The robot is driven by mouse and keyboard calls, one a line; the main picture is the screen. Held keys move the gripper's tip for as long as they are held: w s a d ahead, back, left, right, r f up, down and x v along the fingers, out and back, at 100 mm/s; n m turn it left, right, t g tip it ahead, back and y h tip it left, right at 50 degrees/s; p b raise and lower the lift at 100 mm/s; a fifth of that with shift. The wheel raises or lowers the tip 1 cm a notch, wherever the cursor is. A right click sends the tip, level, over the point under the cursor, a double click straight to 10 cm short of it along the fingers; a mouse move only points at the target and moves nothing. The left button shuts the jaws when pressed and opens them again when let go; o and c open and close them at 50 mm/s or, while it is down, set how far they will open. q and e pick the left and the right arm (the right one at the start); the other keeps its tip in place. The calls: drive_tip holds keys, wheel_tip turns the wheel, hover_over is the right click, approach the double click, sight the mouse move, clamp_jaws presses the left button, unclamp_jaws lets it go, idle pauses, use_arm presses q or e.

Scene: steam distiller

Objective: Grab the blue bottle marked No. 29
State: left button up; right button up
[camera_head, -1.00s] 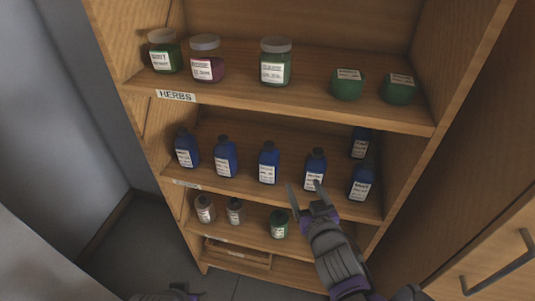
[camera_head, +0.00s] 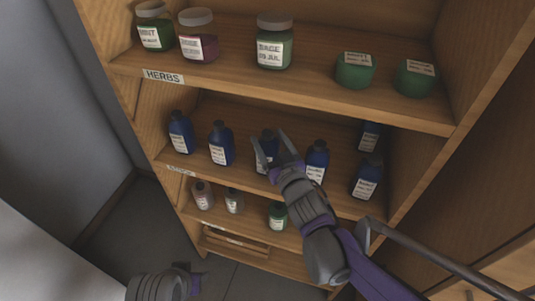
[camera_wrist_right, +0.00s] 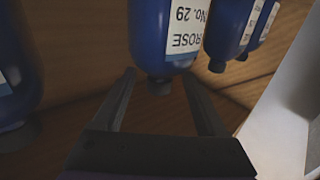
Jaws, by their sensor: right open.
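The blue bottle marked No. 29 (camera_wrist_right: 150,30) shows upside down in the right wrist view, its white label reading ROSE No. 29. In the head view it appears to be the third blue bottle from the left (camera_head: 267,146) on the middle shelf, partly hidden by my right gripper (camera_head: 267,134). That gripper is open and empty. In the wrist view its fingertips (camera_wrist_right: 159,74) lie on either side of the bottle's lower-looking end, with no clear contact. My left arm's end (camera_head: 165,286) shows at the bottom edge; its fingers cannot be made out.
Blue bottles stand on both sides, one close on the right (camera_head: 317,160) and one on the left (camera_head: 221,143). The herb shelf (camera_head: 210,82) with jars is above. Small bottles (camera_head: 278,215) stand on the shelf below. A cabinet side wall is at right.

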drive_tip(key=x, duration=0.4)
drive_tip(key=shift+w+a, duration=0.1)
drive_tip(key=shift+w, duration=0.25)
drive_tip(key=shift+c, duration=0.2)
drive_tip(key=shift+s, duration=0.1)
clamp_jaws()
drive_tip(key=shift+f, duration=0.1)
idle(0.7)
